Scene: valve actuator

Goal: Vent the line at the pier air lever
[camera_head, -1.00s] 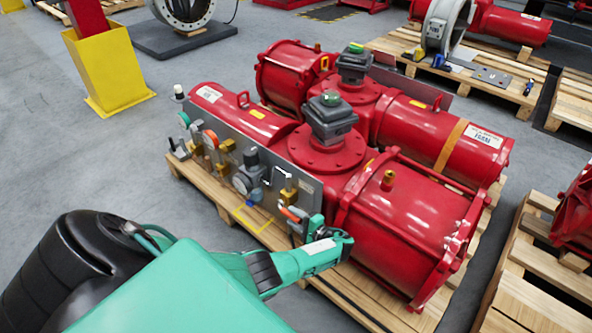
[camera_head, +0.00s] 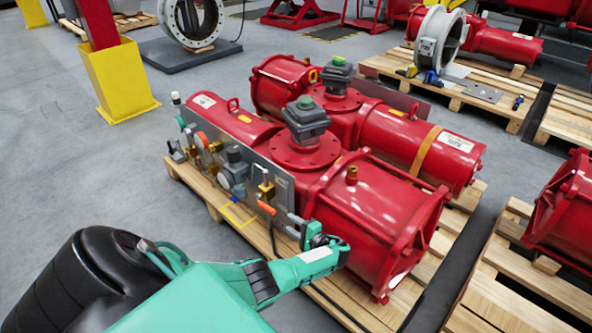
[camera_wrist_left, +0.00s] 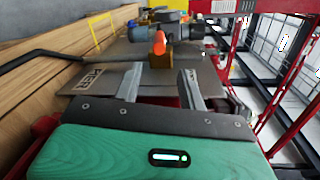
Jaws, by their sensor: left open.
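The actuator's grey control panel (camera_head: 283,187) stands upright along the front of the red actuator. An orange-handled lever (camera_head: 266,208) sits on a brass valve near the panel's right end; it also shows in the wrist view (camera_wrist_left: 160,43). A second orange-red handle (camera_head: 202,139) is further left on the panel. My left gripper (camera_head: 291,224) is just right of the nearer orange lever, close to the panel. In the wrist view its jaws (camera_wrist_left: 161,84) are apart and empty, with the brass valve beyond them. My right gripper is not in view.
The red actuator (camera_head: 370,212) rests on a wooden pallet (camera_head: 200,189). A black hose (camera_head: 275,245) runs near its front edge. A yellow post base (camera_head: 120,81) stands at the back left. Another pallet (camera_head: 500,290) is at the right. Grey floor is free at the left.

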